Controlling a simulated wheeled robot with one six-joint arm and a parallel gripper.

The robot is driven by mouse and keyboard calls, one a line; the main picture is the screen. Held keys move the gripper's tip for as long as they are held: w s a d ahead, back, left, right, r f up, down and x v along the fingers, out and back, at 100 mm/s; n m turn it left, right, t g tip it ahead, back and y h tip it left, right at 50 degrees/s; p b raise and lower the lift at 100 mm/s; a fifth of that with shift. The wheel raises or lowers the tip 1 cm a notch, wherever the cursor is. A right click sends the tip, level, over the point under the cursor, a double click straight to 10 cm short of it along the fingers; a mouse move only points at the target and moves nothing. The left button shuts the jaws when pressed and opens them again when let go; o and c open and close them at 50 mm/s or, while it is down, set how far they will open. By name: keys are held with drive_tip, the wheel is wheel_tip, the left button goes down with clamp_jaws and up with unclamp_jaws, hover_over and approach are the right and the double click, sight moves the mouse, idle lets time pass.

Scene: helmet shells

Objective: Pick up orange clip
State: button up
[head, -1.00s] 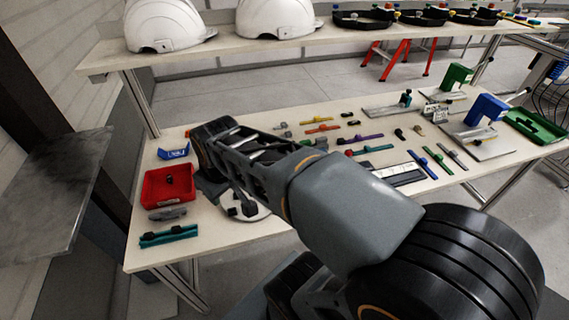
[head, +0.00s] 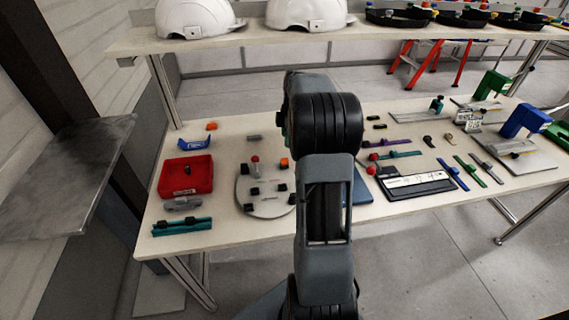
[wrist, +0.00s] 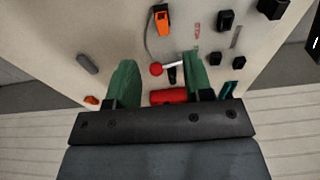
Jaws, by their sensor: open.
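An orange clip (head: 284,162) sits on the back right of the round grey plate (head: 258,205). It also shows, orange and black, at the top of the wrist view (wrist: 161,20). Another small orange piece (head: 211,126) lies at the back left of the table, and an orange piece shows at the lower left of the wrist view (wrist: 91,100). My gripper (wrist: 160,75) has its green fingers apart with nothing held, above the table. A red-knobbed part (wrist: 156,69) shows between the fingertips, below them. In the head view my arm mostly hides the gripper.
A red bin (head: 185,187), a blue bin (head: 193,143) and a teal part (head: 182,227) are at the table's left. White helmets (head: 195,18) stand on the shelf above. Coloured strips, a framed panel (head: 417,186) and fixtures fill the right.

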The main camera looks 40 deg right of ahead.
sight(285, 159)
drive_tip(key=shift+w+a+f, duration=0.1)
drive_tip(key=shift+a+f, duration=0.15)
drive_tip(key=shift+f, duration=1.25)
drive_tip(key=shift+w+a+f, duration=0.1)
drive_tip(key=shift+a+f, duration=0.1)
drive_tip(key=shift+f, duration=1.25)
drive_tip(key=shift+a+f, duration=0.25)
drive_tip(key=shift+f, duration=1.25)
drive_tip(key=shift+c, duration=0.2)
clamp_jaws()
